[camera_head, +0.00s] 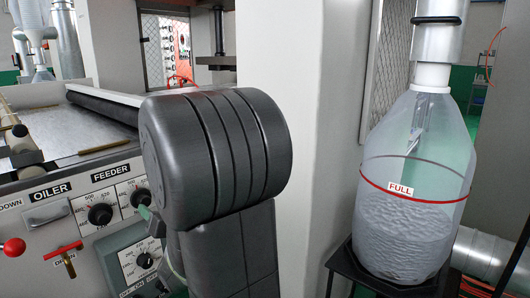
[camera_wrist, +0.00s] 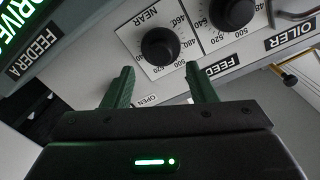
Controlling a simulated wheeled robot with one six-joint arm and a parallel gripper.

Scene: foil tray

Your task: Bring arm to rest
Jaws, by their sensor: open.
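My gripper (camera_wrist: 160,85) shows in the wrist view with its two green fingers spread apart and nothing between them. The fingers point at a pale control panel (camera_wrist: 112,45) with a black knob (camera_wrist: 160,46) under the label NEAR. I cannot tell the exact gap between fingertips and panel. In the head view my dark grey arm fills the middle and hides most of the gripper.
In the head view, the machine's panel has a FEEDER knob (camera_head: 100,214), a red ball handle (camera_head: 14,247) and a red tap handle (camera_head: 64,256). A clear bag marked FULL (camera_head: 405,222) stands at right, beside a pale column (camera_head: 318,110).

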